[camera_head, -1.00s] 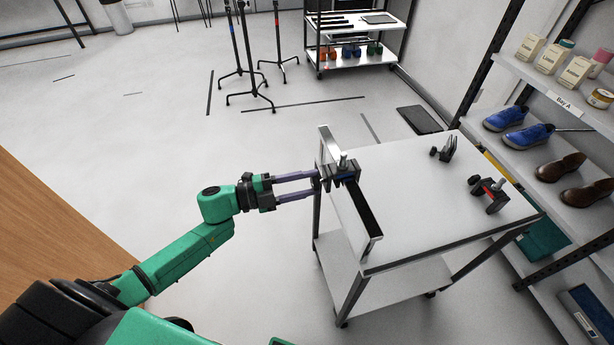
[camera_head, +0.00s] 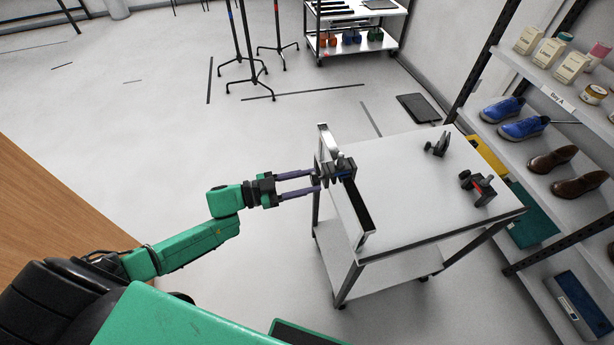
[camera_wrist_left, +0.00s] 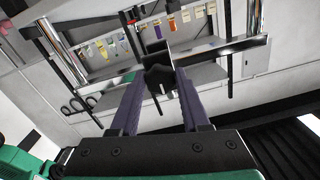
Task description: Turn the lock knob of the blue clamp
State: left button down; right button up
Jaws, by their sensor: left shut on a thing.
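The blue clamp (camera_head: 347,170), dark with a blue patch, sits on the metal rail (camera_head: 355,214) along the left edge of the white cart. My left gripper (camera_head: 318,180) reaches it from the left. Its two long purple fingers are shut on a dark part on the clamp's near side, which appears to be the lock knob. In the left wrist view, the fingertips (camera_wrist_left: 163,82) lie on either side of this black part (camera_wrist_left: 158,72). The fingers hide some of the knob, so its turn angle cannot be told. My right gripper is not in view.
A clamp with a red part (camera_head: 480,187) and a dark clamp (camera_head: 437,145) stand on the cart top (camera_head: 410,190). A shelf with shoes (camera_head: 526,128) is at the right. Black stands (camera_head: 240,60) and another cart (camera_head: 355,45) are behind. The floor at left is clear.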

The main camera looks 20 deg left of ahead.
pick_arm(q)
jog(key=n+p, duration=0.1)
jog(key=n, duration=0.2)
jog(key=shift+r+n, duration=0.1)
jog(key=shift+n, duration=0.3)
jog(key=shift+s+d+n+p, duration=0.1)
jog(key=shift+n+p, duration=0.55)
jog(key=shift+n, duration=2.5)
jog(key=shift+s+n+p, duration=0.1)
jog(key=shift+n+p, duration=0.5)
jog(key=shift+n, duration=2.55)
jog(key=shift+c, duration=1.9)
grip_release()
